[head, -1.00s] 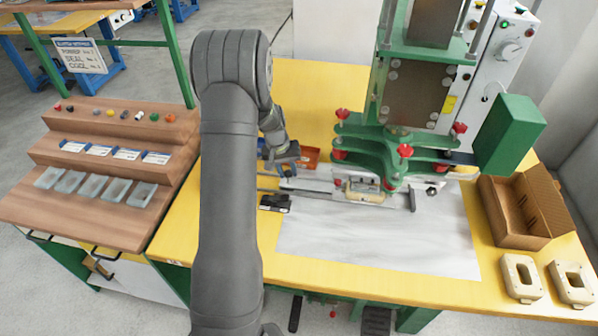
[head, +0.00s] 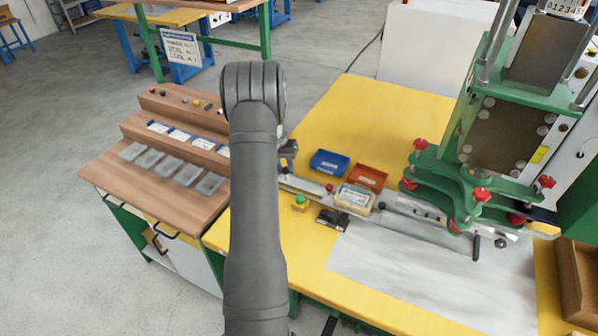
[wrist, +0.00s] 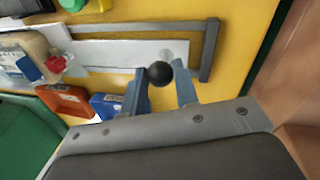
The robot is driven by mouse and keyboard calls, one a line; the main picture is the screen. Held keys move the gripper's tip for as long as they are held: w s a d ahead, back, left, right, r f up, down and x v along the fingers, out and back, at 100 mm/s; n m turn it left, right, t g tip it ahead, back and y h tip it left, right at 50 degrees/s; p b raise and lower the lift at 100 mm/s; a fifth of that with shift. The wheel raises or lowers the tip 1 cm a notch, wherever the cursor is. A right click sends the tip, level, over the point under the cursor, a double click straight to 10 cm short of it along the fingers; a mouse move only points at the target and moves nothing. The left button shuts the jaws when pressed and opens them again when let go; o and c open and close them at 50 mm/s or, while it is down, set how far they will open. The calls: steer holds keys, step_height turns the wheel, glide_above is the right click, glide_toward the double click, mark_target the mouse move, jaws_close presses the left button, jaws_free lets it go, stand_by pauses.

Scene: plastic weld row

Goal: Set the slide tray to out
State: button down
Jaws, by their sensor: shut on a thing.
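The slide tray (head: 307,185) is a pale metal plate on a rail across the yellow table. A cream part with a clear top (head: 355,198) sits on it, left of the green press and clear of it. In the wrist view the tray plate (wrist: 125,53) runs toward a black ball knob (wrist: 159,73). My gripper (wrist: 160,82) is shut on this knob, one finger on each side. In the head view my arm hides most of the gripper and the knob.
The green press (head: 470,185) with red knobs stands at the right. A blue bin (head: 329,163) and a red bin (head: 369,177) sit behind the rail. A black block (head: 333,219) lies in front. A wooden stepped rack (head: 140,180) stands left.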

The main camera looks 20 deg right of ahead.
steer(key=shift+w+a, duration=0.6)
steer(key=shift+a, duration=0.05)
steer(key=c, duration=1.1)
jaws_free()
steer(key=shift+w+a, duration=0.1)
steer(key=shift+r, duration=0.15)
steer(key=a+r, duration=0.1)
steer(key=r, duration=0.4)
steer(key=w+r, duration=0.1)
steer(key=r, duration=0.5)
steer(key=a+r, duration=0.1)
steer(key=r, duration=0.4)
steer(key=shift+w+a+r, duration=0.3)
steer(key=shift+w+r, duration=0.05)
steer(key=shift+r, duration=0.05)
